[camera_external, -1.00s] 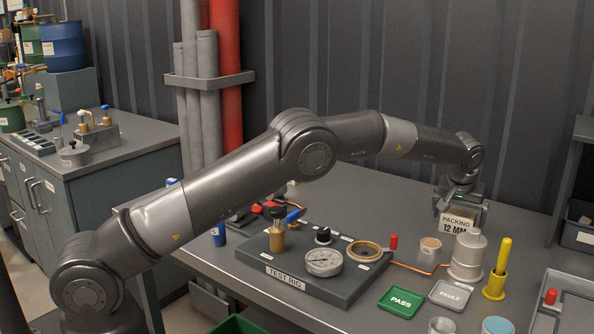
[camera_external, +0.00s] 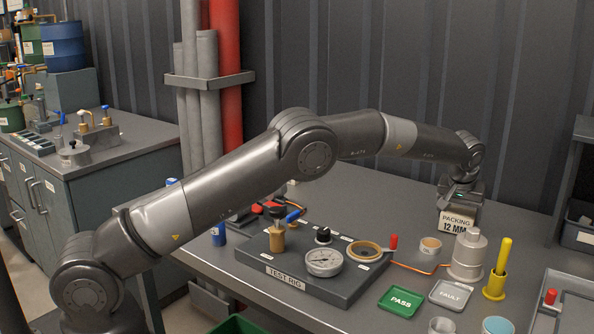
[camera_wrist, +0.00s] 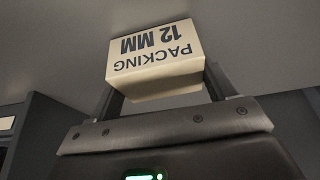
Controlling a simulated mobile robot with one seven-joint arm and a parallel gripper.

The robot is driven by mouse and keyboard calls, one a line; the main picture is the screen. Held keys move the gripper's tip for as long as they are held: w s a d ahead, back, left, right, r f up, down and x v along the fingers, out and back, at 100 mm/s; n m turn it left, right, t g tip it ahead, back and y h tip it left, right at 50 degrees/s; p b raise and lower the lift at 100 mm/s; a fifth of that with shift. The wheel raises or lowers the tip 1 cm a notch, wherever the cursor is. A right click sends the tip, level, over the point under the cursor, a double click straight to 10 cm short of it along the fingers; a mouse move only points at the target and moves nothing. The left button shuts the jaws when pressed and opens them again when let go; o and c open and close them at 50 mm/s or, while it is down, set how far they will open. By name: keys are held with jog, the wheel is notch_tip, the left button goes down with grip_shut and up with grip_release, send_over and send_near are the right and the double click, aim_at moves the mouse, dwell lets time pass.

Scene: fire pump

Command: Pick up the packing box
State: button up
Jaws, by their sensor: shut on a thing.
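The packing box (camera_external: 457,222) is a small cream carton labelled "PACKING 12 MM". It is at the back right of the bench in the external view, behind the silver cylinder. My gripper (camera_external: 459,203) is above it, pointing down, and is shut on it. In the wrist view the box (camera_wrist: 155,62) sits between the two fingers of my gripper (camera_wrist: 160,88), its label upside down. I cannot tell whether the underside of the box touches the bench top.
The silver stepped cylinder (camera_external: 467,256) stands just in front of the box.

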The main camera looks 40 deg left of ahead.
aim_at(461, 209)
jog(key=shift+r, duration=0.5)
notch_tip(461, 209, up, 3)
jog(key=shift+f, duration=0.15)
jog(key=s+d+r, duration=0.6)
jog(key=s+r, duration=0.1)
jog(key=s, duration=0.3)
jog(key=w+a+n+y, duration=0.1)
jog(key=w+a+n, duration=0.1)
jog(key=a, duration=1.5)
jog(key=w+a+n, duration=0.1)
jog(key=w+a, duration=0.1)
jog(key=a, duration=1.5)
jog(key=w+a+f, duration=0.2)
jog(key=a, duration=0.1)
jog(key=w+a+f, duration=0.1)
jog(key=a+f, duration=0.1)
jog(key=a, duration=0.1)
jog(key=w+a+f, duration=0.2)
jog(key=a, duration=0.1)
jog(key=shift+w+a+f, duration=0.15)
jog(key=shift+w, duration=0.15)
jog(key=shift+w+a+f, duration=0.25)
jog(key=shift+a+f, duration=0.05)
jog(key=shift+a, duration=0.05)
jog(key=shift+f, duration=1.95)
jog(key=shift+f, duration=0.15)
